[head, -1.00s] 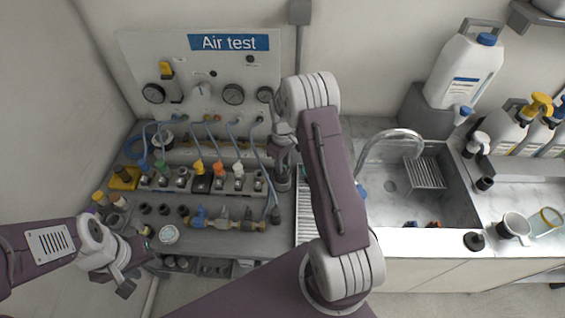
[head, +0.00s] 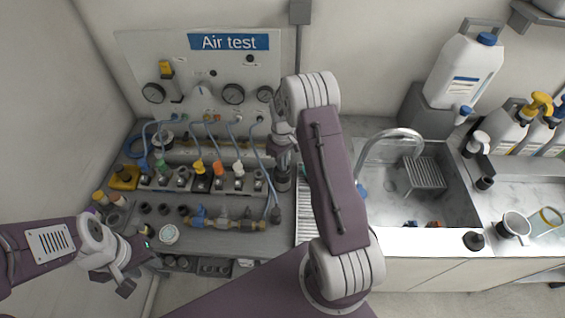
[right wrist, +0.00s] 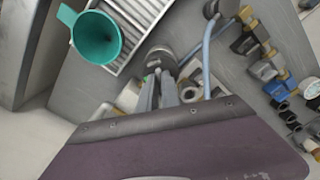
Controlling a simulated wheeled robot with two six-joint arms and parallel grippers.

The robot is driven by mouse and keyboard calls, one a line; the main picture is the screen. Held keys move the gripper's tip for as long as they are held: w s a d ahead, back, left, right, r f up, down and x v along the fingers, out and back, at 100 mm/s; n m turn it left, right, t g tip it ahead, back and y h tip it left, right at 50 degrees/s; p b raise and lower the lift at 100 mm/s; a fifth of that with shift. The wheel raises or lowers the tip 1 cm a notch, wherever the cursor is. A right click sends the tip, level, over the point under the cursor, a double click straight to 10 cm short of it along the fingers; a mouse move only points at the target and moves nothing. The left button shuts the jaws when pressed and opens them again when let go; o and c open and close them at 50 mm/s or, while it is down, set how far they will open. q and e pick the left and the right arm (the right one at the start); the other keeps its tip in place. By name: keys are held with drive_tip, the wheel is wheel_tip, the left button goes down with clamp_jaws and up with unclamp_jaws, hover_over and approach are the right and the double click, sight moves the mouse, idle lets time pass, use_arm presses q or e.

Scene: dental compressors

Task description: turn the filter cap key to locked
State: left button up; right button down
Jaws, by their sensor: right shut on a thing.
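The filter (head: 283,183) is a dark, upright cylinder at the right end of the grey bench in the head view. In the right wrist view its round dark top (right wrist: 160,56) shows just beyond my fingers. My right gripper (head: 283,160) is over it, pointing down. In the right wrist view the gripper (right wrist: 165,85) is shut on the cap key, which the fingers mostly hide. I cannot read the key's angle or any lock mark. My left gripper (head: 137,266) is at the bench's front left corner, away from the filter; its fingers are unclear.
Blue hoses (head: 255,148) run close to the left of the filter. A row of valves with coloured knobs (head: 218,168) and a brass pipe assembly (head: 225,222) fill the bench. A teal funnel (right wrist: 96,37) shows in the right wrist view. The sink (head: 440,200) lies to the right.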

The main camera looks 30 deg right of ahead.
drive_tip(key=shift+m, duration=0.9)
idle(0.8)
drive_tip(key=c, duration=1.5)
unclamp_jaws()
drive_tip(key=shift+c, duration=0.2)
drive_tip(key=shift+r, duration=0.1)
